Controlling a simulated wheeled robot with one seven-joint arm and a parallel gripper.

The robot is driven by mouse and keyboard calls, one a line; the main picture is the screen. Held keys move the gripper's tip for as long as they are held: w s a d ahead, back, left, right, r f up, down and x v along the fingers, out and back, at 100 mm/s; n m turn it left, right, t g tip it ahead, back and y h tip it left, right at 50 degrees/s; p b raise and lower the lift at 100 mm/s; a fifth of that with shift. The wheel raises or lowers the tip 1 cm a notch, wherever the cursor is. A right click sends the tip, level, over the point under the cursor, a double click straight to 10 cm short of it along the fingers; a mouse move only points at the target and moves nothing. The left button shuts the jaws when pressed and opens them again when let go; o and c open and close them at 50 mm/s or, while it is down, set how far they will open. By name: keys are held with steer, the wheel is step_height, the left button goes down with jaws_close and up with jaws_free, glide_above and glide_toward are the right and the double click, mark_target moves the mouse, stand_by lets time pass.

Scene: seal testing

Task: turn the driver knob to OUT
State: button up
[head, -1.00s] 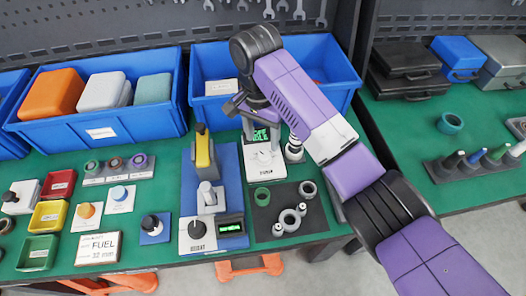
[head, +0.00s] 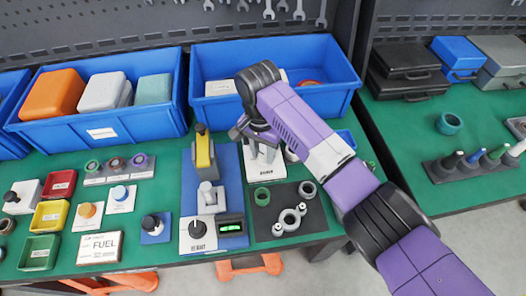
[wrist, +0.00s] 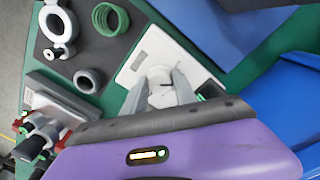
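The driver knob (wrist: 158,76) is a round white dial on a white panel (wrist: 139,62). The panel also shows in the head view (head: 268,172), with a blurred label on its front edge. In the head view my gripper hides the knob. In the wrist view my gripper (wrist: 163,90) is over the knob, its two grey fingers spread apart with part of the dial showing between them. I cannot tell whether the fingers touch it. A small dark display with green light (wrist: 209,90) is partly hidden by a finger.
A dark mat with a green ring (head: 262,195) and grey rings lies in front. A blue test stand with a yellow lever (head: 203,152) stands close on the left. A blue bin (head: 215,112) is behind. Several small panels and trays fill the left side.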

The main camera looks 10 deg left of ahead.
jaws_close()
steer(key=n+p, duration=0.2)
steer(key=n, duration=0.1)
steer(key=shift+s+r+p, duration=0.1)
steer(key=shift+r+p, duration=0.05)
steer(key=shift+p, duration=0.2)
steer(key=shift+d+n+p, duration=0.15)
steer(key=shift+n+p, duration=0.8)
steer(key=shift+n, duration=1.55)
steer(key=o, duration=0.7)
jaws_free()
